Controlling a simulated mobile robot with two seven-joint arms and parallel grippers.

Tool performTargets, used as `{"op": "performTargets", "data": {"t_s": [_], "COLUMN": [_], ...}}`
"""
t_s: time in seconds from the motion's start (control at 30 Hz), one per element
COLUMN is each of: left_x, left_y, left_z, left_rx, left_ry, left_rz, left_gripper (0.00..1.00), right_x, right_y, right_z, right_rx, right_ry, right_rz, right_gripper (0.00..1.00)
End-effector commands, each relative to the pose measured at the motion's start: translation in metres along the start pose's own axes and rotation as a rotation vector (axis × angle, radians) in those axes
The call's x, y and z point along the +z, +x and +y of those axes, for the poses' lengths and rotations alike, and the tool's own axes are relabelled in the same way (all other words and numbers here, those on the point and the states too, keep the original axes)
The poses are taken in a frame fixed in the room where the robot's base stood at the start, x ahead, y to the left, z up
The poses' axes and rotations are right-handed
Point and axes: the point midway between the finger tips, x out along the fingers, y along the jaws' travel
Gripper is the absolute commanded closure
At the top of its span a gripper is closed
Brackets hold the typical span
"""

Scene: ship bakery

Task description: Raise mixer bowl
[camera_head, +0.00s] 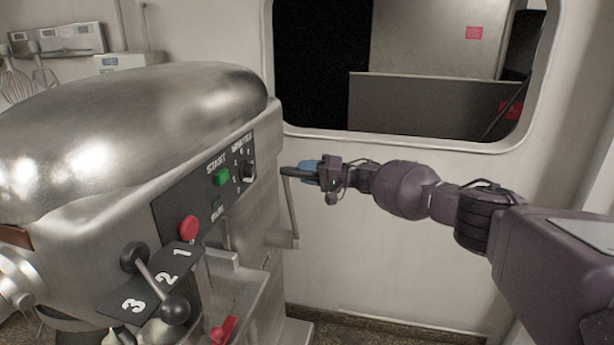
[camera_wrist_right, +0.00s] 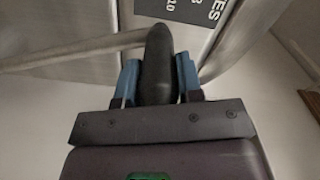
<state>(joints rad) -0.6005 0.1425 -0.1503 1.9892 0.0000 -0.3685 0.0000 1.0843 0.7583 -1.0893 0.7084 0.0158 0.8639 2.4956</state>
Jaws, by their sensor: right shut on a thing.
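The mixer (camera_head: 130,130) is a large polished steel machine filling the left of the head view. A lever with a black grip stands out from its right side; the black grip (camera_wrist_right: 158,62) shows in the right wrist view, with a pale metal arm (camera_wrist_right: 75,52) running left from it. My right gripper (camera_head: 310,168) is shut on this black grip, its blue finger pads on both sides of it. It reaches in from the right at about the height of the control panel. The bowl cannot be made out clearly. My left gripper is in neither view.
The control panel (camera_head: 172,200) has a green start button (camera_head: 221,177), a red button (camera_head: 188,228) and a dial (camera_head: 249,171). A speed lever (camera_head: 155,283) with black knobs is below. A window (camera_head: 420,70) is in the wall behind my right arm.

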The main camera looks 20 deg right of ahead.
Motion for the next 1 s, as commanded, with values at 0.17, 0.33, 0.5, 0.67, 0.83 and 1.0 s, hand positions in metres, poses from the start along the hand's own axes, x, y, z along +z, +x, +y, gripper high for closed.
{"op": "performTargets", "data": {"t_s": [0.17,0.33,0.5,0.67,0.83,1.0], "left_x": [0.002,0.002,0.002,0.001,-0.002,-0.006], "left_y": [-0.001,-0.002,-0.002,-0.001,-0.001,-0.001], "left_z": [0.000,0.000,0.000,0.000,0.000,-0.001], "left_rx": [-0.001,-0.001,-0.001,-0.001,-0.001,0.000], "left_ry": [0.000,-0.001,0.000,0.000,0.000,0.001], "left_rz": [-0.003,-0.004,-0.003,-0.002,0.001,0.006], "left_gripper": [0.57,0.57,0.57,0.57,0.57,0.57], "right_x": [-0.001,-0.001,0.000,0.000,-0.001,-0.001], "right_y": [-0.001,-0.001,-0.001,-0.001,-0.012,-0.041], "right_z": [0.001,0.001,0.001,0.001,0.001,0.001], "right_rx": [0.003,0.003,0.002,0.002,0.003,0.004], "right_ry": [-0.002,-0.001,-0.001,0.000,0.000,0.000], "right_rz": [0.002,0.002,0.001,0.001,0.002,0.003], "right_gripper": [1.00,0.51,0.41,0.41,0.41,0.41]}}
